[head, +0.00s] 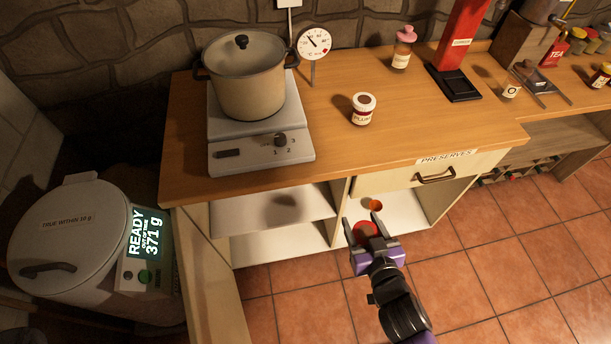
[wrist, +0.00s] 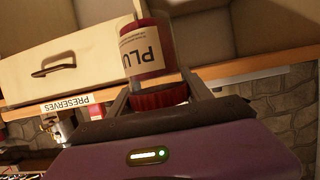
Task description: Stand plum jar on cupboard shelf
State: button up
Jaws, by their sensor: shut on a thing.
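My gripper (head: 362,221) is low in front of the open cupboard's right bay in the head view. It is shut on the red lid (wrist: 160,98) of a jar (wrist: 147,50) with dark red contents and a label beginning PLU. The jar appears upside down in the wrist view. The cupboard has a pale shelf (head: 262,212) in the left bay. Another jar (head: 363,112) labelled PLUM stands on the wooden top (head: 340,150).
A small orange-red round thing (head: 375,205) shows inside the right bay, beyond my fingers. The PRESERVES drawer (head: 430,171) above that bay is shut. A pot (head: 247,80) stands on the hotplate (head: 262,148). A scale (head: 75,240) reads 371 g at left. Tiled floor is clear at right.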

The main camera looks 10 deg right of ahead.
aim_at(291, 201)
jog(key=i+l+u, duration=0.2)
jog(key=l+u, duration=0.25)
jog(key=i+l+u, duration=0.15)
jog(key=l+u, duration=0.3)
jog(key=l, duration=0.25)
jog(key=l+u, duration=0.4)
jog(key=l, duration=0.2)
jog(key=l+u, duration=0.45)
jog(key=l, duration=0.2)
jog(key=k, duration=0.05)
